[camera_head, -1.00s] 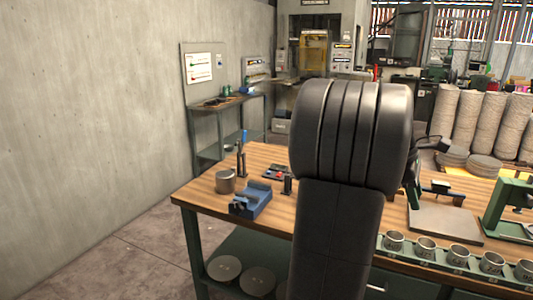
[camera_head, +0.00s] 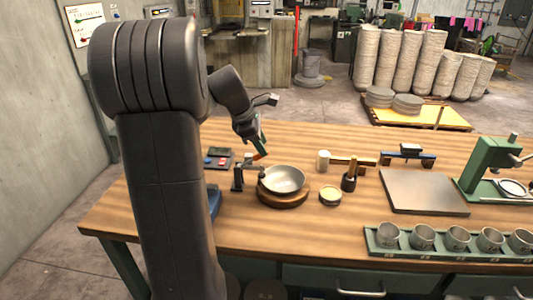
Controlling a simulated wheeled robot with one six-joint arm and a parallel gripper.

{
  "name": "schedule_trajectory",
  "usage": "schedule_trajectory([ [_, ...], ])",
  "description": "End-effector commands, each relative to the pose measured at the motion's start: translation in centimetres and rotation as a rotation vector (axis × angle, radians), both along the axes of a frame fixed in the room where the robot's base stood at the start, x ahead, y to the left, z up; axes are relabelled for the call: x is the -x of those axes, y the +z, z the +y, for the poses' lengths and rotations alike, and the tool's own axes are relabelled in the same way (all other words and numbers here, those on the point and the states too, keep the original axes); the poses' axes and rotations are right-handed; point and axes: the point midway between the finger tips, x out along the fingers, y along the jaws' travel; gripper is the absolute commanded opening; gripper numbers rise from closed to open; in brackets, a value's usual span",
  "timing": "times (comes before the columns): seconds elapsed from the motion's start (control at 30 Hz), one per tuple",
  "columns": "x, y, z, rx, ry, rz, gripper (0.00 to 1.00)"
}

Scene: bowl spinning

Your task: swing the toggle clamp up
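A small dark upright fixture (camera_head: 238,178), which looks like the toggle clamp, stands at the left edge of a metal bowl (camera_head: 284,179). The bowl sits on a round wooden base (camera_head: 284,199). My gripper (camera_head: 259,148) hangs at the end of my dark arm, just above and behind the clamp and bowl. A green piece and an orange tip show at its end. I cannot tell whether these are fingers or something held, or whether they touch the clamp. My arm hides part of the bench's left side.
A control box with red and blue buttons (camera_head: 217,159) sits behind the clamp. A round tin (camera_head: 330,194), a dark tool with a wooden handle (camera_head: 350,178) and a mallet (camera_head: 347,161) lie right of the bowl. A grey plate (camera_head: 424,192), green press (camera_head: 489,165) and cup rack (camera_head: 452,250) stand farther right.

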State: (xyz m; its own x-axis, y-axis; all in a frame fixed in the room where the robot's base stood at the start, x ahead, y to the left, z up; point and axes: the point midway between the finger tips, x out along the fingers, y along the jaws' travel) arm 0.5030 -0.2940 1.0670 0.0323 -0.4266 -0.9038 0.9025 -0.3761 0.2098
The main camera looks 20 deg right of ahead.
Motion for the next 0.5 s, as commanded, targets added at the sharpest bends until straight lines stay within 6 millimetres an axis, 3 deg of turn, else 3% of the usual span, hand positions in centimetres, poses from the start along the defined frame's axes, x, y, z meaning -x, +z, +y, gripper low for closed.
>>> schedule_trajectory([
  [0.2, -0.1, -3.1, -1.5, 0.0, 0.0, 0.002, 0.38],
  [0.5, -0.2, -4.2, -2.0, 0.0, 0.002, 0.001, 0.38],
])
